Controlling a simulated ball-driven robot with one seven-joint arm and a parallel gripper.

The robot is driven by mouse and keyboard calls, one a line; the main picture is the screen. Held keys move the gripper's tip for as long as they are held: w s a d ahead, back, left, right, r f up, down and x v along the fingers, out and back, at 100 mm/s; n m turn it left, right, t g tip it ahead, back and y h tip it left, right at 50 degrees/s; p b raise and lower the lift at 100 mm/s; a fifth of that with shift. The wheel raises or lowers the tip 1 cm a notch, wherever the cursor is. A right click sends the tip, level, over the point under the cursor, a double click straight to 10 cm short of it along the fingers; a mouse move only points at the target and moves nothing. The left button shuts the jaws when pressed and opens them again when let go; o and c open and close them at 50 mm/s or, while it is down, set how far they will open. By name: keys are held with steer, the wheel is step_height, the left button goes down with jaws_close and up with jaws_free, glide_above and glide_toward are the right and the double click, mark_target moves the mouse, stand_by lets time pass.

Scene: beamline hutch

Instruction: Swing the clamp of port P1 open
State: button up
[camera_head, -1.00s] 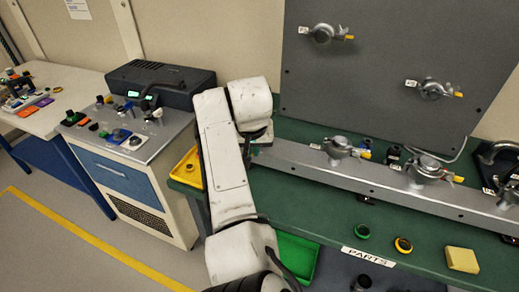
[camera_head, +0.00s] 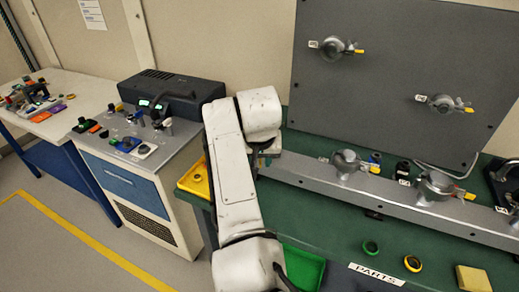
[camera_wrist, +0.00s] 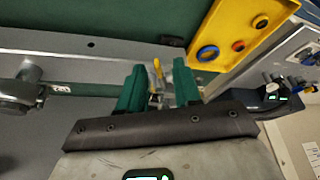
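My gripper (camera_wrist: 158,88) has two green fingers standing apart. It also shows in part in the head view (camera_head: 266,152), at the left end of the grey rail (camera_head: 392,193). In the wrist view a yellow-tipped clamp lever (camera_wrist: 157,70) and some metal of a port (camera_wrist: 155,98) show in the gap between the fingers; I cannot tell whether either finger touches them. The port's label is not visible, so I cannot confirm it is P1. In the head view my arm hides this port. Another rail port (camera_head: 347,162) stands to its right, and shows at left in the wrist view (camera_wrist: 22,88).
A further port (camera_head: 436,186) stands along the rail. A grey panel (camera_head: 390,80) with two ports rises behind. A yellow tray (camera_wrist: 225,30) with rings lies beside the rail's end. A black box (camera_head: 170,88) stands on the cabinet at left. The green bench front holds rings and a yellow block (camera_head: 473,278).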

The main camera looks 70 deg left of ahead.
steer(key=b+v, duration=0.1)
steer(key=v, duration=0.9)
stand_by(0.3)
steer(key=w+d+f+m, duration=0.2)
steer(key=w+d+f, duration=0.7)
steer(key=d, duration=0.4)
steer(key=w+d+f+m, duration=0.3)
steer(key=w+d+f, duration=0.3)
steer(key=d+f, duration=0.6)
steer(key=d+f+m+h, duration=0.15)
steer(key=d+f, duration=0.25)
steer(key=d, duration=0.7)
steer(key=d+f+m, duration=0.2)
steer(key=d+f, duration=0.2)
steer(key=d, duration=0.7)
steer(key=s+d+f+m+h, duration=0.1)
steer(key=s+d+m, duration=0.2)
steer(key=s+d, duration=0.7)
steer(key=s+d+f+m+h, duration=0.1)
steer(key=s+d+m+h, duration=0.1)
steer(key=s+d, duration=0.8)
steer(key=d+m, duration=0.1)
steer(key=d, duration=0.7)
steer(key=shift+s+f+m, duration=0.35)
steer(key=shift+f, duration=0.05)
